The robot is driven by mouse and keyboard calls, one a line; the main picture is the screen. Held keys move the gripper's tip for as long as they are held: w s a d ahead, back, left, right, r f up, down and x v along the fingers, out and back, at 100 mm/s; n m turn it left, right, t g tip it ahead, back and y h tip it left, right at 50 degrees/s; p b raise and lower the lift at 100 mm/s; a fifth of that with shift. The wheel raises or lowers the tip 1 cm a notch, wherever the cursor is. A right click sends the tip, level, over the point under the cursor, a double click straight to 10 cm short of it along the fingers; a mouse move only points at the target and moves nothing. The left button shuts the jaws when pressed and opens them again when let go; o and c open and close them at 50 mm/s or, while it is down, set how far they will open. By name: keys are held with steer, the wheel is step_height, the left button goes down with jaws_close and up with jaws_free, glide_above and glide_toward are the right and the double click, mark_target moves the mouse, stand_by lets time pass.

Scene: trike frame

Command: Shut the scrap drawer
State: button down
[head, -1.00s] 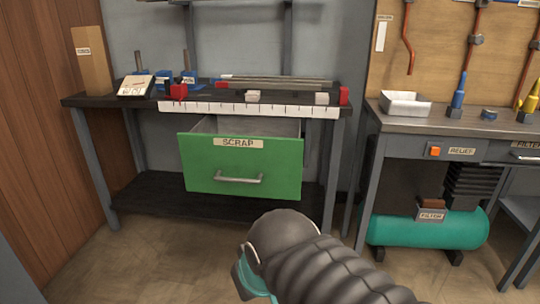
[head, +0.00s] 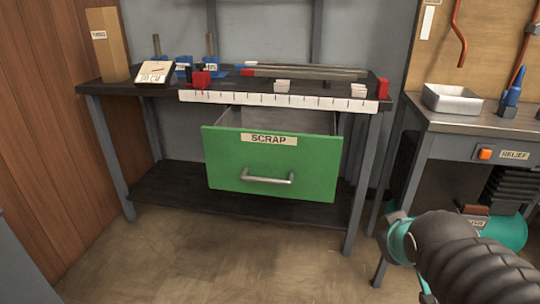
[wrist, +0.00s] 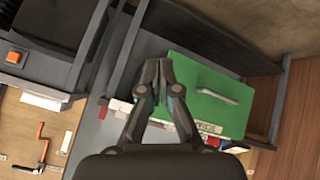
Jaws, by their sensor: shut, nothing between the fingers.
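The scrap drawer (head: 268,165) has a green front with a SCRAP label (head: 269,139) and a silver bar handle (head: 267,180). It hangs under the left workbench and stands open, with its grey inside showing behind the front. In the wrist view the green front (wrist: 205,88) and handle (wrist: 218,96) lie right of my gripper (wrist: 161,66). My gripper is shut and empty, its fingertips together, apart from the drawer as far as I can tell. In the head view my arm is at the lower right, and the fingertips do not show clearly.
The workbench (head: 128,88) carries a ruler strip (head: 270,100), metal rods, red and white blocks and a cardboard box (head: 108,45). A second bench with a metal tray (head: 452,100) stands at right, a teal tank (head: 508,226) below. The floor before the drawer is clear.

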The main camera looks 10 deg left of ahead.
steer(key=w+a+n+t+y, duration=0.1)
steer(key=w+a+n+t, duration=0.2)
steer(key=w+n, duration=0.35)
steer(key=n+t+y+p, duration=0.1)
steer(key=n+y+p, duration=0.1)
steer(key=n+y, duration=1.15)
glide_toward(255, 150)
steer(key=shift+n+h, duration=0.7)
steer(key=shift+h, duration=0.25)
steer(key=w+a, duration=0.1)
steer(key=a, duration=0.2)
steer(key=w+a+r, duration=0.1)
steer(key=a, duration=0.1)
steer(key=shift+w, duration=0.95)
